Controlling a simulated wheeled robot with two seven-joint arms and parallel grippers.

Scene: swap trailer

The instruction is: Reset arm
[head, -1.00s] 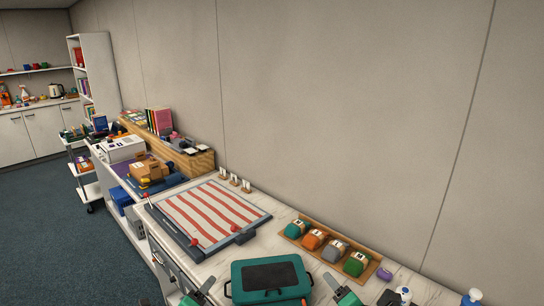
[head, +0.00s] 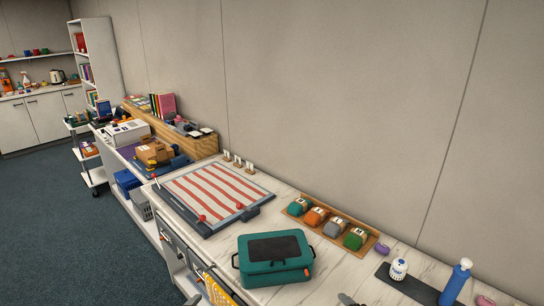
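My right gripper (head: 346,299) shows only as a small grey tip at the bottom edge, in front of the teal case (head: 273,280) on the counter. Its fingers are mostly cut off, so I cannot tell whether it is open. A small dark tip at the bottom edge, left of the case, looks like my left gripper (head: 193,299); its opening cannot be made out. Neither tip shows an object held. The teal case is closed, with a black panel on its lid, and stands apart from both tips.
A red-striped board (head: 216,196) lies left of the case. A wooden tray (head: 318,226) of several coloured rolls lies along the wall. A blue bottle (head: 455,283) and a white jar (head: 398,269) stand on a dark mat (head: 408,285) at right. Open floor (head: 80,240) lies left.

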